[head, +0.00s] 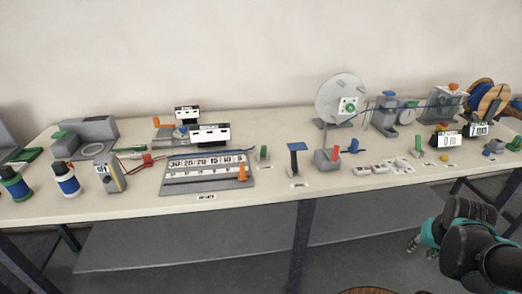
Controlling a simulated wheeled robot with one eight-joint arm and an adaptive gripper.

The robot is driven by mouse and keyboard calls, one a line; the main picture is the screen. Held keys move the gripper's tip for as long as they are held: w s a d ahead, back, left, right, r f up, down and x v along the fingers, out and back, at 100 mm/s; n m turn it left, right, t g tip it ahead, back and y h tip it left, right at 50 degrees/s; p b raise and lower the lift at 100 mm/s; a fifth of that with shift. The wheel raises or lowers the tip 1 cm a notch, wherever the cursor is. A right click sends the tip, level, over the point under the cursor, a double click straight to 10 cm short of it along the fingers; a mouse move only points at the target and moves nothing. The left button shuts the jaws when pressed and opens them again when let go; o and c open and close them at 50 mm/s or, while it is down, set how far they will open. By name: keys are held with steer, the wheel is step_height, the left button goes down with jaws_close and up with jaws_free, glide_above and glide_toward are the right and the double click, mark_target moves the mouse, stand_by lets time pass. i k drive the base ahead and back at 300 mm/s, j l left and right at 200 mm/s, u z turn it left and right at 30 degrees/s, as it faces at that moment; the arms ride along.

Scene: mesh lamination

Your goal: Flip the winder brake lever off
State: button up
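A large pale grey disc (341,97) on a stand, with a white and green hub plate, stands at the back of the bench, right of centre. It looks like the winder. In front of it is a grey box (327,160) with a small upright red lever (336,153). A blue-handled lever (353,145) stands just right of it. Labels are too small to read, so I cannot tell which is the brake lever. My gripper (422,248) is at the lower right, in front of the bench and apart from these things. Its opening is unclear.
A long cream bench (240,214) spans the view. A blue-topped post (297,156) and a small green lever (263,153) stand left of the grey box. White blocks (380,167) lie to its right. A numbered grey board (207,174) is at centre left. Wooden reels (488,99) stand far right.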

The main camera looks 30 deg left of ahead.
mark_target(293, 152)
steer(key=k+j, duration=0.1)
steer(key=j, duration=0.3)
steer(key=j+z, duration=0.1)
steer(key=j, duration=0.35)
steer(key=k+j, duration=0.15)
steer(key=j, duration=0.25)
steer(key=k+j+z, duration=0.1)
steer(key=j, duration=0.3)
steer(key=k+j, duration=0.1)
steer(key=j, duration=0.3)
steer(key=k+j+z, duration=0.1)
steer(key=j, duration=0.3)
